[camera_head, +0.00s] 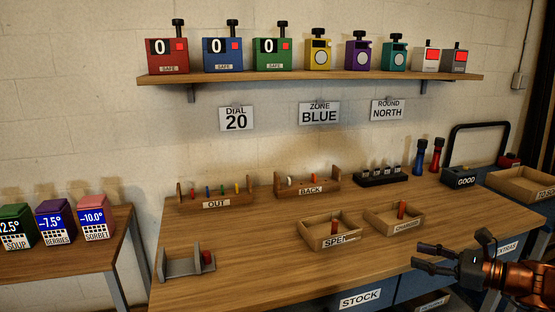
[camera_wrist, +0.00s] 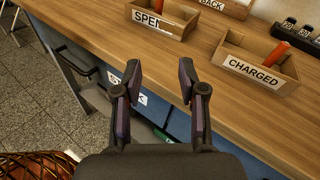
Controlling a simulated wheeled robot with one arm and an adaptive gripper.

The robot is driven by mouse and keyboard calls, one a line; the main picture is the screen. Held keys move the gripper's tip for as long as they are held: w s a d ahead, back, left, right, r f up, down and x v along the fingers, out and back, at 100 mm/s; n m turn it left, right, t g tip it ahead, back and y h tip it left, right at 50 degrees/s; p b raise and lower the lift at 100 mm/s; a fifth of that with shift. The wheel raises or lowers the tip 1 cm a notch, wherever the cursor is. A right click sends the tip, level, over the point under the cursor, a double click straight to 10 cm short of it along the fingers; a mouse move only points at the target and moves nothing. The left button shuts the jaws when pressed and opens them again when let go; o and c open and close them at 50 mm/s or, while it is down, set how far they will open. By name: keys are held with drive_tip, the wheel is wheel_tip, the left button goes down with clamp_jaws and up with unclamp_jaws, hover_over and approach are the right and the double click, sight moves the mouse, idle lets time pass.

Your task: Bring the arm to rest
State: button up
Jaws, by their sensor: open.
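My gripper (camera_head: 424,258) is open and empty, in front of the table's front edge at the right. In the wrist view my gripper (camera_wrist: 160,85) shows its two fingers apart with nothing between them. Below and between them are the table front and part of the STOCK label (camera_wrist: 139,98). My copper-coloured arm reaches in from the lower right in the head view. The gripper touches none of the objects in view.
The wooden table (camera_head: 270,245) holds the SPENT tray (camera_head: 333,243) and the CHARGED tray (camera_head: 406,227), each with a red-orange cylinder. Behind them stand the OUT rack (camera_head: 216,204) and the BACK rack (camera_head: 309,190). A grey holder (camera_head: 178,267) stands at the left. The table's front middle is clear.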

drive_tip(key=s+a+f+n+g, duration=0.1)
drive_tip(key=s+a+n+g, duration=0.25)
drive_tip(key=a, duration=0.35)
drive_tip(key=s+a+f+n+g+h, duration=0.1)
drive_tip(key=s+a+f+n+g, duration=0.15)
drive_tip(key=s+a+n, duration=0.4)
drive_tip(key=s+a+f+n+g, duration=0.15)
drive_tip(key=a+g, duration=0.25)
drive_tip(key=a, duration=0.5)
drive_tip(key=s+a+f+n+g+h, duration=0.25)
drive_tip(key=s+n+g+h, duration=0.2)
drive_tip(key=s+n, duration=0.4)
drive_tip(key=s+d+f+n+h, duration=0.2)
drive_tip(key=s+d+n+h, duration=0.35)
drive_tip(key=s, duration=0.45)
wheel_tip(320, 180, up, 23)
drive_tip(key=t+p, duration=0.1)
drive_tip(key=p, duration=2)
drive_tip(key=shift+s+d+m+h, duration=0.2)
drive_tip(key=shift+s+m+h, duration=0.1)
drive_tip(key=shift+s+m, duration=0.1)
drive_tip(key=shift+t, duration=0.25)
